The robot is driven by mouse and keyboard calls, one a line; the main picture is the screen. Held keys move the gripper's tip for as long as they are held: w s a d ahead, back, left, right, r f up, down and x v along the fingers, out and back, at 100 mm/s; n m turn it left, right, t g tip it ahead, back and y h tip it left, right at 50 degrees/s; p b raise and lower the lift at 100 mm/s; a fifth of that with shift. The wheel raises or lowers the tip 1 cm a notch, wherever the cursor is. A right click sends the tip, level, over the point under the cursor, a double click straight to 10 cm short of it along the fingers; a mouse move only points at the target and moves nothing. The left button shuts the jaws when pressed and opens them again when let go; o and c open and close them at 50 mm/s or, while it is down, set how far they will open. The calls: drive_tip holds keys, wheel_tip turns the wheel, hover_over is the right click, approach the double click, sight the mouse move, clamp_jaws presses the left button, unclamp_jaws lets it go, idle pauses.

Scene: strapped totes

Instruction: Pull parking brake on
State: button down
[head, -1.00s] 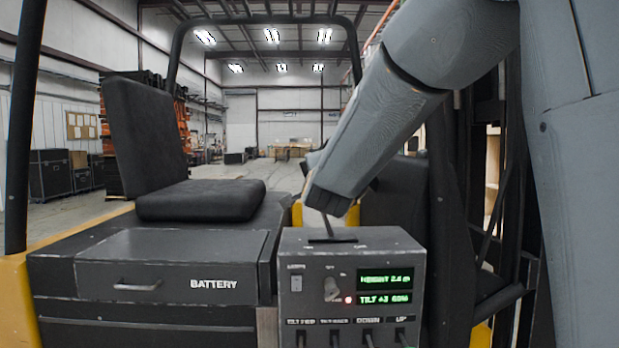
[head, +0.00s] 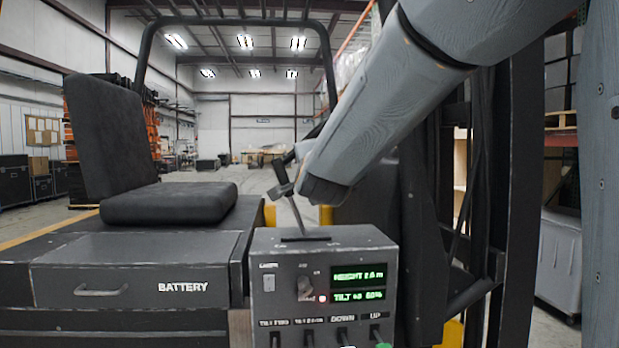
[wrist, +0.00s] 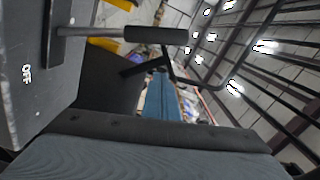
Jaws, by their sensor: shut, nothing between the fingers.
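The brake lever (head: 297,218) is a thin metal rod rising from a slot in the top of the grey control box (head: 350,238), leaning left in the head view. In the wrist view, the lever's black cylindrical grip (wrist: 156,34) shows at the top, beside the word OFF on the box top (wrist: 25,75). My gripper (head: 281,180) is shut and empty by the upper part of the lever. Its dark parts overlap the lever there, so I cannot tell whether they touch.
The box front has small levers, a knob and a green display (head: 359,283). A black seat (head: 168,202) and a BATTERY drawer (head: 135,275) lie to the left. Dark mast uprights (head: 490,180) stand to the right, close to my arm. Open warehouse floor shows behind.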

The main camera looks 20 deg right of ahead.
drive_tip(key=s+a+b, duration=0.1)
drive_tip(key=s, duration=0.6)
drive_tip(key=shift+s, duration=0.1)
drive_tip(key=s+a+f+n+g+y, duration=0.1)
drive_tip(key=f+n+g, duration=0.1)
drive_tip(key=f, duration=0.6)
drive_tip(key=s+a+f+n+g+y, duration=0.1)
drive_tip(key=s+f+n+g, duration=0.1)
drive_tip(key=f, duration=0.7)
drive_tip(key=s+a+f+n+g+y, duration=0.1)
drive_tip(key=f+n+g, duration=0.3)
drive_tip(key=f, duration=0.5)
drive_tip(key=shift+s+a+n+y, duration=0.3)
drive_tip(key=shift+s+a+n, duration=0.15)
drive_tip(key=shift+s+n, duration=0.25)
drive_tip(key=s+d+f+n+g, duration=0.1)
drive_tip(key=s+f+n+g, duration=0.6)
drive_tip(key=s+f, duration=0.9)
drive_tip(key=s+g, duration=0.2)
drive_tip(key=s, duration=0.1)
drive_tip(key=shift+s+d+f+n, duration=0.25)
drive_tip(key=shift+d+f+n, duration=0.05)
drive_tip(key=shift+d, duration=0.1)
drive_tip(key=shift+w, duration=0.1)
